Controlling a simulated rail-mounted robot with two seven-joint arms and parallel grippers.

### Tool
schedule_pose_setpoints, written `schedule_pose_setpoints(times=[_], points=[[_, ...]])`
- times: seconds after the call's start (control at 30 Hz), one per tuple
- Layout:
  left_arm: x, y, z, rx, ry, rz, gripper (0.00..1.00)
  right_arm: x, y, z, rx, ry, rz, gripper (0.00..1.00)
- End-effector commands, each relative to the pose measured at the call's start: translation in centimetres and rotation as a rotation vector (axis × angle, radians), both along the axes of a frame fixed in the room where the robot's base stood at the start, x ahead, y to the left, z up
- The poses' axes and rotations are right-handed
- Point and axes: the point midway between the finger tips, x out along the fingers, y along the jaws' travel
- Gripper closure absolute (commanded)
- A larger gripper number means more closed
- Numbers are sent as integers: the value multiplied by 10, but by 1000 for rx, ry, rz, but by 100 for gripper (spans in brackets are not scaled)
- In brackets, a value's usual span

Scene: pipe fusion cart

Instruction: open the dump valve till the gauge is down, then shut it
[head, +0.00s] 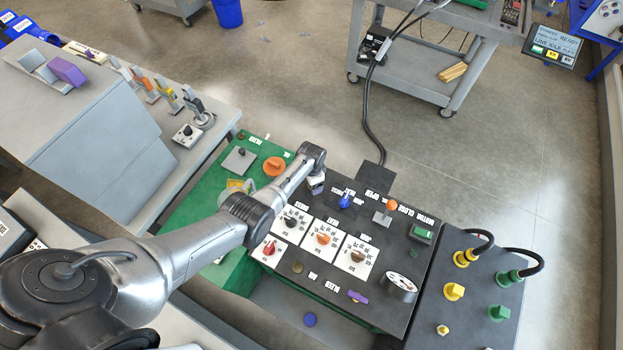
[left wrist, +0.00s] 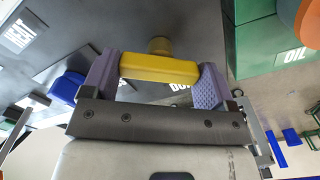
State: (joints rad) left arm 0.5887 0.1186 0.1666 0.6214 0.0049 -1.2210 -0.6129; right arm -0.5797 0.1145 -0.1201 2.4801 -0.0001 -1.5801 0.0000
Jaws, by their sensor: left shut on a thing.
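The yellow dump valve handle (left wrist: 160,68) sits on the dark panel, with a partly covered label starting "DU" beside it. My left gripper (left wrist: 158,82) is shut on this handle, with a purple finger at each end of the yellow bar. In the head view my left gripper (head: 317,188) is at the panel's far left part, and the handle is hidden beneath it. A round white-faced dial (head: 401,281), which looks like the gauge, stands at the panel's right front. Its reading is too small to tell. My right gripper is not in view.
A blue knob (head: 345,202) and an orange-topped lever (head: 390,205) stand right of my left gripper. An orange knob (head: 274,166) is on the green cart part to its left. Several dial knobs on white plates lie nearer.

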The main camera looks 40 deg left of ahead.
Motion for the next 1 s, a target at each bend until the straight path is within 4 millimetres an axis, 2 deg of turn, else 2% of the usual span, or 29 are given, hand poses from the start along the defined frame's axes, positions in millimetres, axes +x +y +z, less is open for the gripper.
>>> schedule_pose_setpoints(times=[0.6, 1.0], points=[[0, 1, 0, 2, -1, -561, 44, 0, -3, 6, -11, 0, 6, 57], [0, 1, 0, 1, 0, -785, 44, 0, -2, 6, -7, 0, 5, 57]])
